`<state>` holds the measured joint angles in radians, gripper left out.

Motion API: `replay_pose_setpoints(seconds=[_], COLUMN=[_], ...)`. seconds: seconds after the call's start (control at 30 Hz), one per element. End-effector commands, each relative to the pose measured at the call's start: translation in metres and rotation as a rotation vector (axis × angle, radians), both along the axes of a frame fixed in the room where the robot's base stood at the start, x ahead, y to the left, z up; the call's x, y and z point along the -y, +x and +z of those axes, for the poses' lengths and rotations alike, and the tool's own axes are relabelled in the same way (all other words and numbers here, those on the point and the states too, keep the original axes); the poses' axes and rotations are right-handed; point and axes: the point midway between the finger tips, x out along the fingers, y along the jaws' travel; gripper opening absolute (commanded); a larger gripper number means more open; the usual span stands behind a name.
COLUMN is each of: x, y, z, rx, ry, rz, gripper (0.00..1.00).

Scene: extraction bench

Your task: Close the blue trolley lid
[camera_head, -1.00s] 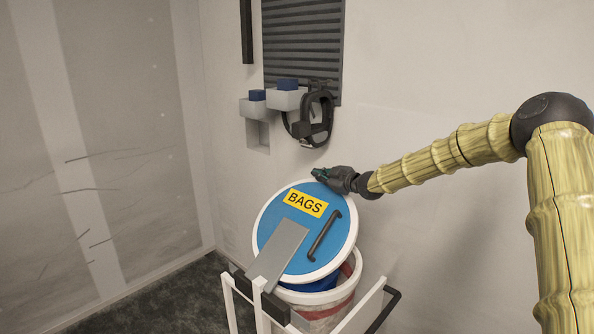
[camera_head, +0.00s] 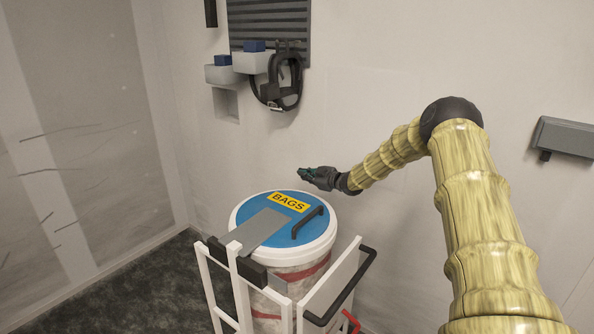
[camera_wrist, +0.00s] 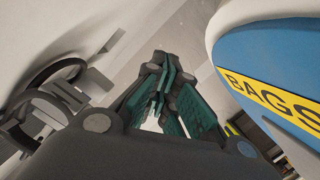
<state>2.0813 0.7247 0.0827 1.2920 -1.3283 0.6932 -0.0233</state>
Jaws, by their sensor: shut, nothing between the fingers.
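The round blue lid (camera_head: 247,211) with a white rim lies flat on top of the trolley's drum (camera_head: 306,270). It carries a yellow BAGS label (camera_head: 289,202), a dark bar handle (camera_head: 308,222) and a grey plate. No gap shows between lid and drum on the side I see; the far edge is hidden. My gripper (camera_head: 304,173) is shut and empty, above and just behind the lid's far edge, apart from it. In the wrist view the gripper (camera_wrist: 160,103) has the lid (camera_wrist: 262,62) close at its right.
The trolley's white frame (camera_head: 243,297) and black push handle (camera_head: 351,290) stand around the drum. Wall boxes (camera_head: 231,74) and a black looped item (camera_head: 278,92) hang on the back wall. A grey box (camera_head: 566,136) is on the wall at right.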

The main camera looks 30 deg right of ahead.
Motion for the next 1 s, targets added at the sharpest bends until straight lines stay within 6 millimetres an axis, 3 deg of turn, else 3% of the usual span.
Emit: replay_pose_setpoints(seconds=[0.1,0.33,1.0], x=[0.008,0.016,0.018], y=[-0.002,-0.003,-0.007], z=[-0.027,-0.053,-0.069], rx=[-0.001,0.0,-0.008], ry=[-0.002,-0.003,-0.001], rz=[-0.004,-0.009,-0.011], gripper=[0.0,0.0,0.0])
